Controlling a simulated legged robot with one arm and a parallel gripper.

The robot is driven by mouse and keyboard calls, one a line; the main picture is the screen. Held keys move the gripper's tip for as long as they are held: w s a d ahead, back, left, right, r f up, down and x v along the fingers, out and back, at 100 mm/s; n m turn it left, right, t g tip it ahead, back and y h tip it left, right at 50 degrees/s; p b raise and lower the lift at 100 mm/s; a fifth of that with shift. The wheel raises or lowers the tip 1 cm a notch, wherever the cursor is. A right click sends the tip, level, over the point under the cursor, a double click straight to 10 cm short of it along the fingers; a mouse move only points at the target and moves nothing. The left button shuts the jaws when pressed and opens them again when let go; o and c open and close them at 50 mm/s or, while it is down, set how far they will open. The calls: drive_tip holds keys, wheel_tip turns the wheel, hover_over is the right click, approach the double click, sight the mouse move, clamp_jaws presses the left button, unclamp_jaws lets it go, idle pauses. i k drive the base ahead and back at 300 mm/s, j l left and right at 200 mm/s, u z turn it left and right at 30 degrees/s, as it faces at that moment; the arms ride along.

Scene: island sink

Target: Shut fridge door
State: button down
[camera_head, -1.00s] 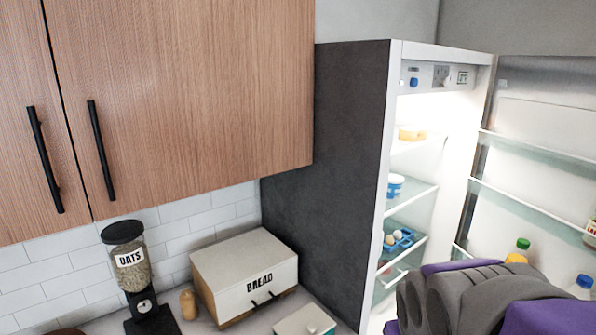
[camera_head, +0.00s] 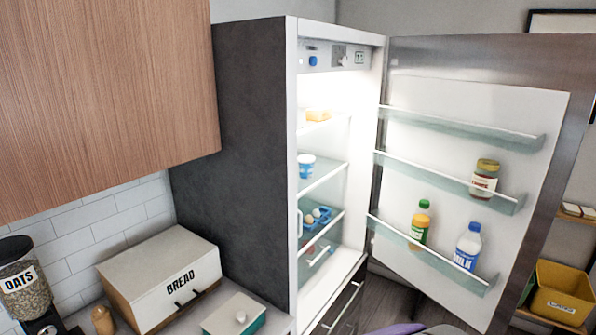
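The fridge (camera_head: 245,160) has a dark grey side and a lit white inside. Its door (camera_head: 470,100) stands wide open, hinged at the right of the opening and swung out to the right. The door's inner face shows, with several glass shelves holding a jar (camera_head: 485,179), a green-capped bottle (camera_head: 419,223) and a milk bottle (camera_head: 468,246). Only a small grey and purple part of my arm shows at the bottom edge, below the door. My gripper's fingers are not in view.
A counter at lower left holds a bread box (camera_head: 165,275), an oats dispenser (camera_head: 25,285) and a small lidded box (camera_head: 234,316). A wooden cabinet (camera_head: 100,100) hangs above. A yellow bin (camera_head: 562,292) sits on a shelf at right, beyond the door.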

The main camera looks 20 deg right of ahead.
sight(524, 103)
drive_tip(key=k+u, duration=0.15)
drive_tip(key=k, duration=0.5)
drive_tip(key=l+u, duration=0.2)
drive_tip(key=u, duration=0.15)
drive_tip(key=l+u, duration=0.2)
drive_tip(key=u, duration=0.2)
drive_tip(key=l+u, duration=0.2)
drive_tip(key=u, duration=0.15)
drive_tip(key=k+l, duration=0.1)
drive_tip(key=l, duration=0.55)
drive_tip(key=k+l, duration=0.1)
drive_tip(key=l, duration=0.55)
drive_tip(key=k+l, duration=0.1)
drive_tip(key=l, duration=0.55)
drive_tip(key=k+l, duration=0.1)
drive_tip(key=l, duration=1.15)
drive_tip(key=k+l, duration=0.15)
drive_tip(key=l, duration=0.5)
drive_tip(key=k+l, duration=0.1)
drive_tip(key=l, duration=0.55)
drive_tip(key=k+l, duration=0.1)
drive_tip(key=l, duration=0.55)
drive_tip(key=k+l+u, duration=0.45)
drive_tip(key=u, duration=0.15)
drive_tip(key=k, duration=0.05)
